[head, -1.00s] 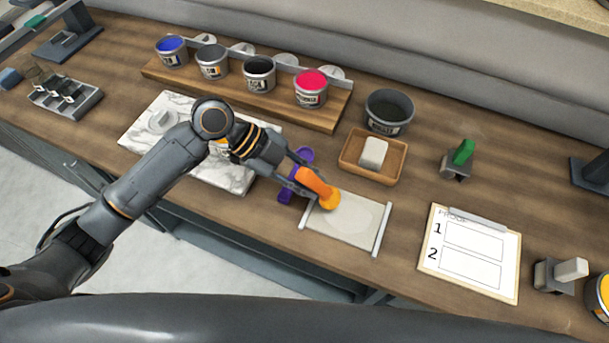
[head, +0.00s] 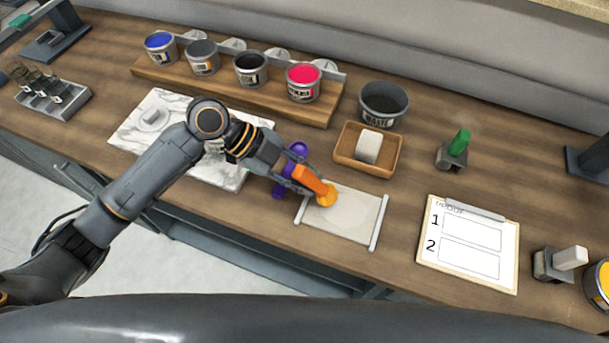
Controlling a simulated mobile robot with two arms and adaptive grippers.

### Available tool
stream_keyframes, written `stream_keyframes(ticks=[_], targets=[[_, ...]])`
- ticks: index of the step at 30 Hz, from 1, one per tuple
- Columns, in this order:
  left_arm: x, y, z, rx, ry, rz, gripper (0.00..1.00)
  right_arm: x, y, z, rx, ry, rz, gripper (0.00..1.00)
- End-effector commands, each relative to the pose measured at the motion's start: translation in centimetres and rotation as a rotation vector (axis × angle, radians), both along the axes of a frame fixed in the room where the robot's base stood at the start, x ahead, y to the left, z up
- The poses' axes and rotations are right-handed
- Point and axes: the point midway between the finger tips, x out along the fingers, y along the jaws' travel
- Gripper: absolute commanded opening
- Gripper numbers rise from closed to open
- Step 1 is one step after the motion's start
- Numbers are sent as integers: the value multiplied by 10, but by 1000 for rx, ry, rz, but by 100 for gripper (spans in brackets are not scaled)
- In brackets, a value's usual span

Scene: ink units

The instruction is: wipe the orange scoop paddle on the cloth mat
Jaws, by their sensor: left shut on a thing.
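The orange scoop paddle (head: 313,183) is held tilted in my left gripper (head: 297,178), which is shut on its handle. Its yellow-orange end (head: 326,196) is over the left part of the pale cloth mat (head: 352,219) and looks to be touching it. The mat lies flat between two grey side bars. A purple tool (head: 289,163) is beside and partly behind my left gripper. My right gripper is not in view.
A wooden tray with a white block (head: 368,146) and a waste bucket (head: 384,104) stand behind the mat. A proof clipboard (head: 429,255) lies to its right. Ink cans (head: 302,83) line a wooden rack at the back. A marble slab (head: 142,121) lies left.

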Motion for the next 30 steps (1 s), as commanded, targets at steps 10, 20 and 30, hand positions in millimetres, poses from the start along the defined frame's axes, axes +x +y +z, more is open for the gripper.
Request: stream_keyframes(ticks=[10,20,30], targets=[[0,0,-7,0,0,0,0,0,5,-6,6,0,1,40],[0,0,-13,-1,-1,1,0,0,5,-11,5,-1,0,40],[-2,-7,-12,0,-1,-1,0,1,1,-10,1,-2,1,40]])
